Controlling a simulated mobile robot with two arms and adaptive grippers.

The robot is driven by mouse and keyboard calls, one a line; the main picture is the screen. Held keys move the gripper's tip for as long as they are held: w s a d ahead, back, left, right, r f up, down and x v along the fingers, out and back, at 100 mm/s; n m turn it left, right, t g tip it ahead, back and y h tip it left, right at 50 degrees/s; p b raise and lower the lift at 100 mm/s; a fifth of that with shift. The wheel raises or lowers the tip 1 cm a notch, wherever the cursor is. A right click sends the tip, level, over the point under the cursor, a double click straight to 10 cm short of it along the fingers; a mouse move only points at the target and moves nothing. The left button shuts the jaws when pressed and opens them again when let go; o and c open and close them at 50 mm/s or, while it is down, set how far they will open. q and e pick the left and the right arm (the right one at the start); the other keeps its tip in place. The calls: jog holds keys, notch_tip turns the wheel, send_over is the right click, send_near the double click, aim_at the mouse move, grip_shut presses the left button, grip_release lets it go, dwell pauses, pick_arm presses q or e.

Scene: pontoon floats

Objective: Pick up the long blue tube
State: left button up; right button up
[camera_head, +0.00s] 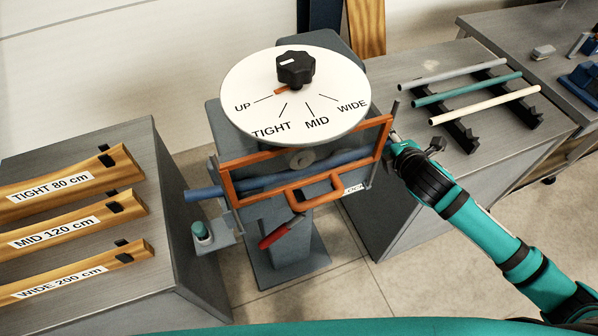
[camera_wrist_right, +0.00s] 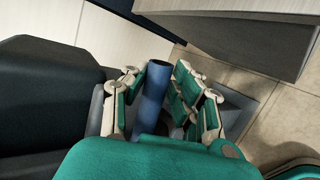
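The long blue tube (camera_head: 205,192) lies slightly tilted across the bending machine, behind the orange frame (camera_head: 226,188). Its left end sticks out past the frame; its right part is partly hidden. My right gripper (camera_head: 393,148) is at the right side of the frame, near the tube's right end, with its fingers mostly hidden. In the right wrist view, the blue tube (camera_wrist_right: 153,95) shows between the fingers of my right gripper (camera_wrist_right: 160,80), one finger on each side. Whether the pads touch it cannot be told. My left gripper is out of view.
A white dial (camera_head: 247,85) with a black knob (camera_head: 296,66) tops the machine. A red-handled lever (camera_head: 281,232) sits below the frame. Wooden labelled templates (camera_head: 72,232) lie on the left table. Grey, teal (camera_head: 468,89) and cream tubes rest on a black rack at right.

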jog(key=shift+f, duration=0.1)
grip_shut()
